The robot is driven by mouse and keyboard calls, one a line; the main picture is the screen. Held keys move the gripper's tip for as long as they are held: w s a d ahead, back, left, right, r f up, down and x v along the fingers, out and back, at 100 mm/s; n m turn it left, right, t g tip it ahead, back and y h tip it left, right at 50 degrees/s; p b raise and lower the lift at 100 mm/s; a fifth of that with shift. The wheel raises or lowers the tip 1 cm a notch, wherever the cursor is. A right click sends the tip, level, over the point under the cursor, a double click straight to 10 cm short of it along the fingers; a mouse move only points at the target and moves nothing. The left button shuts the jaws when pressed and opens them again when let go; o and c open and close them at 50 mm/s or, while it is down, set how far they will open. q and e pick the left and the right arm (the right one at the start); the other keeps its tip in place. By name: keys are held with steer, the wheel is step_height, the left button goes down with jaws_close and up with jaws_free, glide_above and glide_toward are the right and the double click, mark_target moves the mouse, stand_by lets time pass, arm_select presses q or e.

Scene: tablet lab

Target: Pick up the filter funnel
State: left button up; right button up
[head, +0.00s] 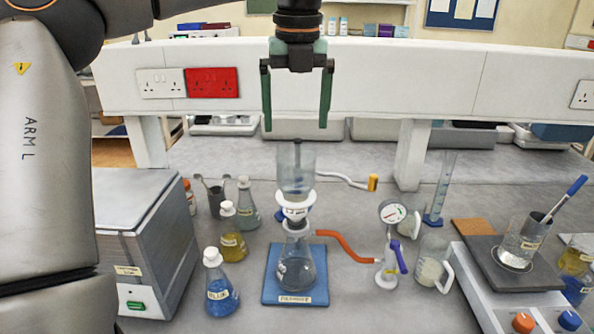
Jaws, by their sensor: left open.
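The filter funnel (296,172) is a clear cylinder with a white lower collar. It sits upright on top of a clear filter flask (296,268), which stands on a blue base (319,292). A dark rod-like piece shows at the funnel's mouth. My left gripper (297,126) hangs above the funnel with its two green fingers pointing down, open and empty. The fingers are spread wider than the funnel and appear above its rim. My right gripper does not show.
An orange hose (343,239) runs from the flask to a gauge stand (390,245). Stoppered flasks (221,285) and a grey box (150,240) stand left. A measuring cylinder (439,190), a white-handled jug (431,265) and a hotplate (530,305) stand right.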

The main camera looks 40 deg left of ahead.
mark_target(296, 175)
arm_select(q)
steer(key=f, duration=0.5)
steer(key=a+f, duration=0.1)
steer(key=f, duration=0.1)
steer(key=shift+w+f, duration=0.15)
steer(key=shift+w, duration=0.2)
step_height(296, 175, down, 5)
steer(key=shift+f+p, duration=0.1)
steer(key=shift+p, duration=0.4)
steer(key=c, duration=1)
